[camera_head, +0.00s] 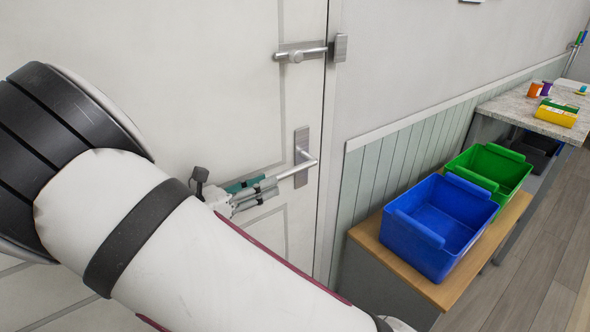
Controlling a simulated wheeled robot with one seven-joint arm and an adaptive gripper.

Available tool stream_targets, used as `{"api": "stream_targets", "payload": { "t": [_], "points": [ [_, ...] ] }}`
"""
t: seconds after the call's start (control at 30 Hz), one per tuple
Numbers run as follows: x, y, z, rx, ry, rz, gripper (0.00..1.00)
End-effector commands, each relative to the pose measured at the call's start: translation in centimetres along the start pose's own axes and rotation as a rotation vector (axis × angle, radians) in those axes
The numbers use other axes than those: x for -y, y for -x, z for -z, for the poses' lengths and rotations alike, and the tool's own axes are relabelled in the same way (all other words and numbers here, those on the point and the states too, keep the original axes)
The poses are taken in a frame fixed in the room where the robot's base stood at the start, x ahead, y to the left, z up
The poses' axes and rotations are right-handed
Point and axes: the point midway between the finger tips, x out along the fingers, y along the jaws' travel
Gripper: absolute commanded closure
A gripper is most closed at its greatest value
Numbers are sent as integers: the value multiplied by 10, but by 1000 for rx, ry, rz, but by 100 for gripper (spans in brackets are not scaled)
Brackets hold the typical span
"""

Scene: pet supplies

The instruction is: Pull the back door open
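The white back door (215,60) fills the left and middle of the view and looks flush with its frame. A metal lever handle (303,168) on an upright plate sits near the door's right edge. My gripper (262,188) is at the left part of the lever, its fingers overlapping it in the picture. My arm hides much of the gripper, and I cannot tell whether the fingers are closed on the lever. A bar-like metal latch (300,53) above the handle reaches toward a bracket (340,48) on the frame.
A wooden-topped bench (455,285) right of the door holds a blue bin (425,262) and a green bin (515,170). Farther back, a speckled counter (510,105) bears a yellow box (556,115) and small containers. Wooden floor (535,265) is clear at the right.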

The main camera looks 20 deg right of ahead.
Motion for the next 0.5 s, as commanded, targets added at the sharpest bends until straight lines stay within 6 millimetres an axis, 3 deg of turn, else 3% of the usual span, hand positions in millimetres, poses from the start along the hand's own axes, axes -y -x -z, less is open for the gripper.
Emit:
{"api": "stream_targets", "payload": {
  "t": [0.3, 0.5],
  "points": [
    [2, -63, 0, 0, 0, 5, 65],
    [1, -88, 0, -1, 1, 3, 65]
  ]
}}
